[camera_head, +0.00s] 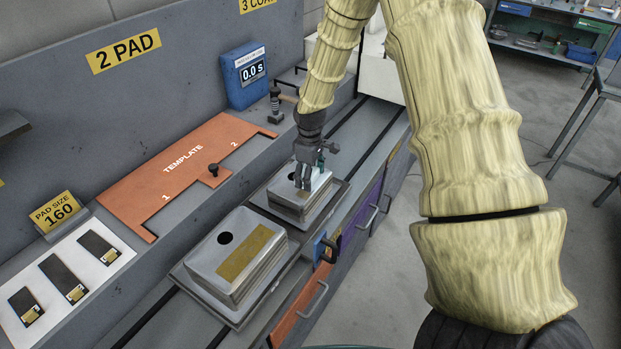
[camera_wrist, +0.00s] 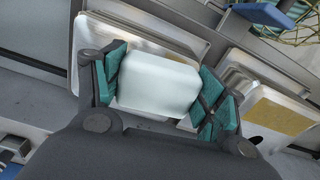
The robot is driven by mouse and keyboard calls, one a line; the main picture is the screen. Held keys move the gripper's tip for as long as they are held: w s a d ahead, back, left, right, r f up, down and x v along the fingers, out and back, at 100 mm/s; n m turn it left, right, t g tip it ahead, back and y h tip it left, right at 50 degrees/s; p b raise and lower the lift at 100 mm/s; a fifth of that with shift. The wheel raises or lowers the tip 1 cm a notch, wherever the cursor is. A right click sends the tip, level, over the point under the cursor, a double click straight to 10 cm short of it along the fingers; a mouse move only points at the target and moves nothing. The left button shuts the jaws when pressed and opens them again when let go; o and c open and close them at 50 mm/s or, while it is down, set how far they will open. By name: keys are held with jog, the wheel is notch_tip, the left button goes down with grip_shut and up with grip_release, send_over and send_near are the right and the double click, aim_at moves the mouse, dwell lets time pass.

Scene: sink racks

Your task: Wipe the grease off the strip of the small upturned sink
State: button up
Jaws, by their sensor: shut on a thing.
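The small upturned sink (camera_head: 291,213) is the farther of two metal sinks lying upside down on the bench. My gripper (camera_head: 303,182) is over its top, fingers pointing down. In the wrist view my gripper (camera_wrist: 160,95) has its teal pads shut on a white block (camera_wrist: 158,82). The small sink's metal (camera_wrist: 90,60) shows behind the block. The block and fingers cover much of its top, so I cannot make out its grease strip. Whether the block touches the sink is also unclear.
The larger upturned sink (camera_head: 215,262) stands nearer, with a brown strip (camera_head: 244,255) and a dark hole on top. An orange template (camera_head: 170,180) lies left. A white board (camera_head: 90,255) holds several dark pads. A blue timer (camera_head: 245,75) reads 0.0 s.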

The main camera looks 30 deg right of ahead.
notch_tip(320, 180, up, 2)
jog(key=shift+w+r+p, duration=0.1)
jog(key=shift+w+p, duration=0.05)
jog(key=shift+p, duration=0.2)
jog(key=shift+r, duration=0.75)
